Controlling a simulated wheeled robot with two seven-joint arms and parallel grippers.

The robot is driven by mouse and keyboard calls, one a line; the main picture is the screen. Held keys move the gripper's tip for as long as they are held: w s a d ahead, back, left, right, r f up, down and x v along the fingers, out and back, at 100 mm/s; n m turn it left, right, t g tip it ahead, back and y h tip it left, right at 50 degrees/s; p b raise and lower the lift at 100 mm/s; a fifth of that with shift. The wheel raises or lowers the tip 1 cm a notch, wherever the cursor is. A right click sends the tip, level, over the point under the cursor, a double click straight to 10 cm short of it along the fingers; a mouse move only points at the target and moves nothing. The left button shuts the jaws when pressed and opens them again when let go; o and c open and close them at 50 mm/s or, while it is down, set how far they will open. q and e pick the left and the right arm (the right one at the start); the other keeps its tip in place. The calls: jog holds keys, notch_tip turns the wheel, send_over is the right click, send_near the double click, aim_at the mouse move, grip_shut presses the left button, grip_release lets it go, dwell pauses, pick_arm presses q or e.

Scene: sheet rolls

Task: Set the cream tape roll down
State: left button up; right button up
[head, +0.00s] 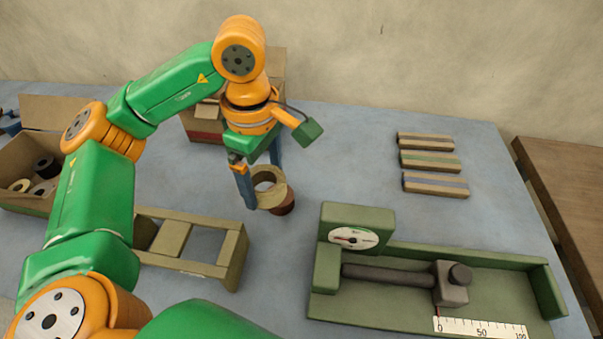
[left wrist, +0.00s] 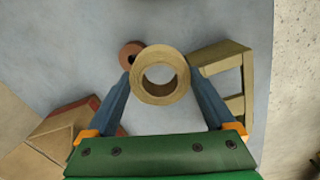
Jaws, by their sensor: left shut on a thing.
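The cream tape roll (head: 270,192) is held between the blue fingers of my left gripper (head: 262,180). In the left wrist view the roll (left wrist: 160,96) sits between the two fingertips with its hole facing the camera. A brown roll (left wrist: 130,52) is behind it and partly hidden; in the head view this brown roll (head: 287,206) shows just below and right of the cream one. I cannot tell whether the cream roll touches anything below it. My right gripper is not in view.
A wooden frame rack (head: 233,255) stands left of the gripper. A green gauge fixture (head: 500,275) with a dial is at front right. Three striped blocks (head: 430,161) lie at the back right. A box of rolls (head: 32,206) is at far left.

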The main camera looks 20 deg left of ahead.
pick_arm(q)
jog(key=w+d+f, duration=0.7)
jog(key=shift+w, duration=0.3)
jog(key=f, duration=0.1)
jog(key=w+f, duration=0.1)
jog(key=f, duration=0.1)
jog(key=d+f+p, duration=0.1)
jog(key=shift+w+f, duration=0.15)
jog(key=shift+f, duration=0.05)
jog(key=shift+w+f, duration=0.1)
jog(key=shift+f, duration=0.35)
jog(key=o, duration=1.1)
jog(key=shift+r, duration=0.35)
notch_tip(320, 180, up, 5)
jog(key=shift+f+b, duration=0.15)
jog(key=shift+b, duration=0.3)
notch_tip(320, 180, up, 7)
jog(key=shift+p, duration=0.5)
